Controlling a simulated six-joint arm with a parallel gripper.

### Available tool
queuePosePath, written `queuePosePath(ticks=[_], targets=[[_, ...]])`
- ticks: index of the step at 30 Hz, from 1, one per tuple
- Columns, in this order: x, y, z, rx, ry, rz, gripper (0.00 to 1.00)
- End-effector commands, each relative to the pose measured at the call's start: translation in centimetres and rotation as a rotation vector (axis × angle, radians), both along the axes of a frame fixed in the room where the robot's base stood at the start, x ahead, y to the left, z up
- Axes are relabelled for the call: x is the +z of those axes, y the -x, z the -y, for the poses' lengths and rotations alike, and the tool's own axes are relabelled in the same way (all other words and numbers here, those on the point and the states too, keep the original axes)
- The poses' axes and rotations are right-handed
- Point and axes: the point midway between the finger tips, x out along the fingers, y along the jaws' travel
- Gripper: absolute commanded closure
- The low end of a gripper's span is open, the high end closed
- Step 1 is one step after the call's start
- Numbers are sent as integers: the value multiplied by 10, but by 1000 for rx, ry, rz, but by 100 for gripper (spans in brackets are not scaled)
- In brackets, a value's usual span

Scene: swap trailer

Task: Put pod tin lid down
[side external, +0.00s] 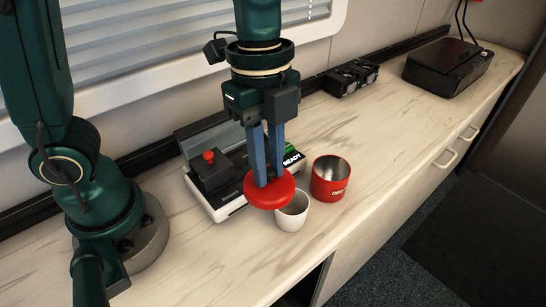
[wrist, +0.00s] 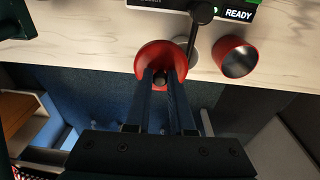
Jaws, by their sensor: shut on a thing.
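My gripper (side external: 265,183) is shut on the round red pod tin lid (side external: 271,194) and holds it above the counter. In the side view the lid partly overlaps the white cup (side external: 292,213). The lid also shows in the wrist view (wrist: 150,58), between the two fingertips (wrist: 163,80), with a dark knob in their grip. The red pod tin (side external: 330,180) stands open and upright on the counter, to the right of the lid. It also shows in the wrist view (wrist: 240,62), where its dark inside is visible.
A coffee machine (side external: 226,198) with a "READY" display stands behind the lid. A dark double-dial device (side external: 352,77) and a black box (side external: 447,66) stand along the wall. The counter (side external: 420,120) is clear to the right of the tin; its front edge lies close to the cup.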

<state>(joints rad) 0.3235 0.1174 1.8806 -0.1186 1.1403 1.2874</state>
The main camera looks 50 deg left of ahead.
Motion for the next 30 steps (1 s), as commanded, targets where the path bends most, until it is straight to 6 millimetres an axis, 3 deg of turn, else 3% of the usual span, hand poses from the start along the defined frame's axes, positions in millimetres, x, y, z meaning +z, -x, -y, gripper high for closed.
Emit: queuePosePath(ticks=[3,9,18,30], targets=[[-9,30,9,-206,6,-7,100],[-19,53,12,-378,12,-13,100],[-65,56,12,-399,12,-19,100],[-107,56,12,-397,13,-20,100]])
